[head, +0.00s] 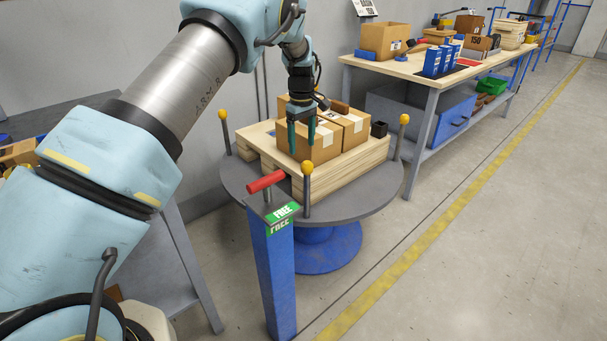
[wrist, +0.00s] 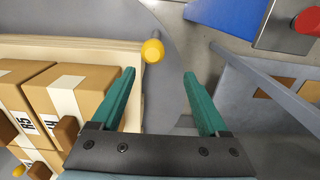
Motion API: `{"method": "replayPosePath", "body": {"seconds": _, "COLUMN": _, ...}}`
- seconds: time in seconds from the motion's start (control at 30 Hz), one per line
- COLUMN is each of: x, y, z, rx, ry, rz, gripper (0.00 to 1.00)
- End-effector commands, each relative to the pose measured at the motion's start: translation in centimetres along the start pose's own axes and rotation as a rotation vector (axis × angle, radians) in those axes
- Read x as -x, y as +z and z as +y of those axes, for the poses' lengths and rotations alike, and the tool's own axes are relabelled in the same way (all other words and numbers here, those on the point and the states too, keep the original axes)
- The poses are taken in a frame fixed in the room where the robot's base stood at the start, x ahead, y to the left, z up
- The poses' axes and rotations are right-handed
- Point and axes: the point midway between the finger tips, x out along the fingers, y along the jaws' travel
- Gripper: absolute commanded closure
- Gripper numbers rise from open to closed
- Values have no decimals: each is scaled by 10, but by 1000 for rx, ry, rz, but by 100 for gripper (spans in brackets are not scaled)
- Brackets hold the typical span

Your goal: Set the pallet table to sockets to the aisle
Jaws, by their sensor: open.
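The pallet table is a round grey turntable (head: 372,205) on a blue base, with yellow-knobbed posts around its rim. A wooden pallet (head: 345,178) on it carries several cardboard boxes (head: 322,145). A black square socket (head: 379,129) stands at the pallet's right end. A blue pedestal (head: 272,270) in front has a red handle (head: 266,181) and a green sign reading FREE (head: 282,213). My gripper (head: 301,138) is open and empty, pointing down in front of the boxes. In the wrist view, its teal fingers (wrist: 160,76) are beside the pallet edge, near a yellow knob (wrist: 153,50).
A workbench (head: 420,68) with boxes and blue binders stands behind at the right. A grey table (head: 150,265) is at the left, partly hidden by my arm. Yellow-knobbed posts (head: 404,119) rise around the pallet. The floor (head: 490,220) at right is clear.

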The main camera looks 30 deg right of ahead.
Motion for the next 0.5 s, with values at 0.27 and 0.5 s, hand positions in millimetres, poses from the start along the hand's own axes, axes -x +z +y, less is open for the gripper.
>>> {"method": "replayPosePath", "body": {"seconds": 0.27, "x": -23, "y": 10, "z": 13, "rx": 1, "ry": -5, "rz": -1, "gripper": 22}}
{"method": "replayPosePath", "body": {"seconds": 0.5, "x": -67, "y": 10, "z": 13, "rx": 0, "ry": -5, "rz": -1, "gripper": 22}}
